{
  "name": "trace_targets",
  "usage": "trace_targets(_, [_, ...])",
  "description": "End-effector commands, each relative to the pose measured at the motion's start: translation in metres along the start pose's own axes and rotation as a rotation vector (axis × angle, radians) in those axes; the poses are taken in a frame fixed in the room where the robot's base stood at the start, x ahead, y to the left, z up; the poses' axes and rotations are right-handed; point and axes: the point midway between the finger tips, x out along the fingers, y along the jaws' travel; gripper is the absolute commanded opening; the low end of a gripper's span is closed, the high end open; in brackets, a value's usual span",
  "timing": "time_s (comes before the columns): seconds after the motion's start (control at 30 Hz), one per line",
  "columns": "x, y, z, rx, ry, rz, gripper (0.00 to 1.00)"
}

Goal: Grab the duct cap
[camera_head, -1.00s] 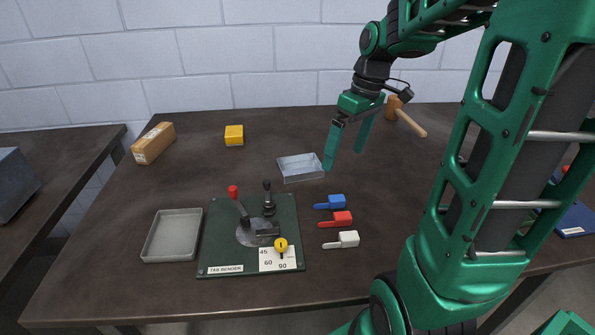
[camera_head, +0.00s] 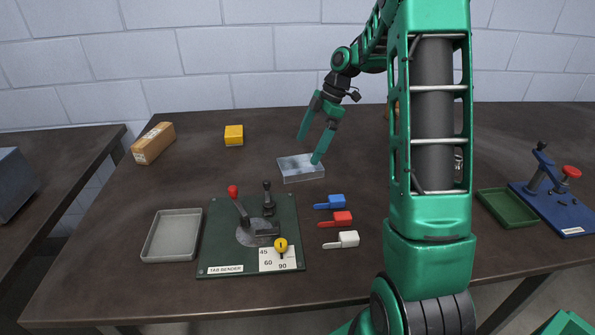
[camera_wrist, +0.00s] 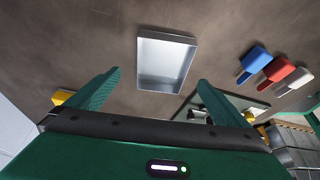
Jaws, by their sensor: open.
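The duct cap (camera_head: 303,176) appears to be the shallow, shiny sheet-metal box with low walls near the middle of the table. In the wrist view the cap (camera_wrist: 165,62) lies open side up, ahead of the fingers and between their lines. My gripper (camera_head: 309,150) is open and empty above the cap's back side. One fingertip overlaps the cap's back right rim in the head view; I cannot tell whether it touches. The wrist view shows both fingers of my gripper (camera_wrist: 159,76) spread, with nothing between them.
A green tab bender (camera_head: 221,259) with levers stands in front, beside a grey tray (camera_head: 150,252). Blue (camera_head: 335,201), red (camera_head: 341,218) and white (camera_head: 348,239) tagged pieces lie right of it. A yellow box (camera_head: 234,135) and cardboard box (camera_head: 153,143) sit behind. A green tray (camera_head: 508,222) and blue tool (camera_head: 570,220) are right.

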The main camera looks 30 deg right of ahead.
Motion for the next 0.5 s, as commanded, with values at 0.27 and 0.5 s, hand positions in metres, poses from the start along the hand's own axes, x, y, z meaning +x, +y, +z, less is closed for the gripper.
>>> trace_targets(0.27, [0.020,-0.001,0.000,0.002,-0.001,0.000,1.00])
trace_targets(0.5, [0.054,-0.004,-0.001,0.002,0.000,-0.002,1.00])
